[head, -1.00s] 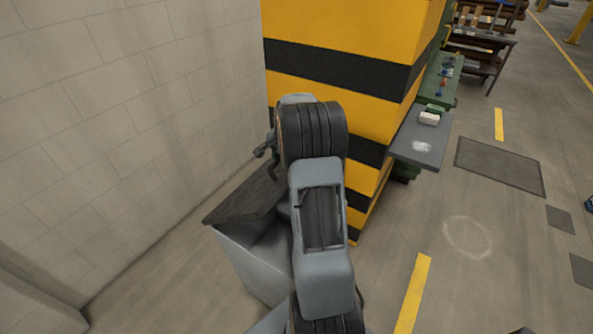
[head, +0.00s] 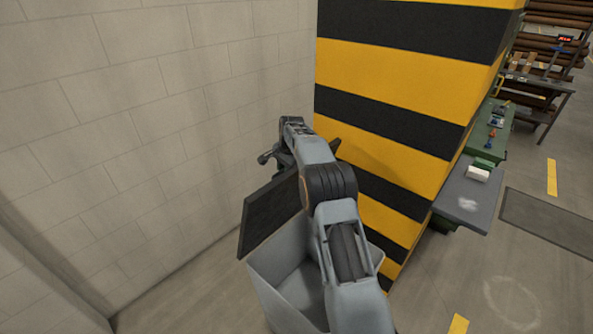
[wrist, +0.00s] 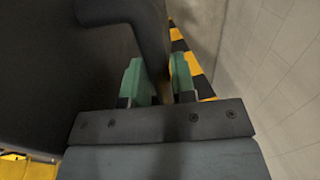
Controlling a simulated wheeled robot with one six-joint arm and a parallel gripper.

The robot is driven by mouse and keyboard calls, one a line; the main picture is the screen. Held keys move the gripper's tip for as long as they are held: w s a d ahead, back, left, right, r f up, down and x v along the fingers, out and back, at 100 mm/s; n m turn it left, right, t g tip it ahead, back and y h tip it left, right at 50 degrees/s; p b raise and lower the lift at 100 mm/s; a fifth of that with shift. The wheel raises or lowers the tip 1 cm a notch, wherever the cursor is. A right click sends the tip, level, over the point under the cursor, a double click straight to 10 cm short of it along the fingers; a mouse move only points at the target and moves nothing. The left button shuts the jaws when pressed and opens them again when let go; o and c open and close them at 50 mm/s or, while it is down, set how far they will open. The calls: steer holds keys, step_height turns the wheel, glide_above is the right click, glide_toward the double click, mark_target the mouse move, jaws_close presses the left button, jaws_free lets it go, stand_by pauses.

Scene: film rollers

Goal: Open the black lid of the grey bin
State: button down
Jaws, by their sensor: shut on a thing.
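The grey bin (head: 270,292) stands on the floor by the wall in the head view, partly behind my arm. Its black lid (head: 268,213) is raised and steeply tilted, so the bin's inside shows. In the wrist view the lid's dark surface (wrist: 45,75) fills the left side. A dark bar-like handle (wrist: 146,42) runs down from it. My gripper (wrist: 159,80) has its green fingertips on either side of this handle and is shut on it. The fingertips cannot be made out in the head view.
A pale block wall (head: 160,120) is close on the left and back. A yellow and black striped pillar (head: 400,95) stands right behind my arm. A grey bench (head: 465,195) is beyond it. Open floor (head: 490,290) lies at the right.

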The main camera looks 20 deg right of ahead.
steer(key=shift+w+a+f, duration=0.25)
steer(key=shift+a+f, duration=0.1)
steer(key=shift+f, duration=0.05)
steer(key=c, duration=1.3)
jaws_free()
steer(key=shift+w, duration=0.1)
steer(key=shift+o, duration=1)
steer(key=shift+w+a+f, duration=0.15)
steer(key=shift+w+a, duration=0.05)
steer(key=shift+o, duration=0.4)
steer(key=shift+d, duration=0.1)
steer(key=shift+s+d+r, duration=0.15)
steer(key=shift+d+r, duration=0.1)
steer(key=shift+r, duration=0.55)
step_height(320, 180, up, 12)
steer(key=s+d, duration=0.1)
steer(key=s, duration=0.1)
steer(key=shift+s+d+r+b, duration=0.15)
steer(key=shift+s+r+b, duration=0.05)
steer(key=shift+b, duration=0.15)
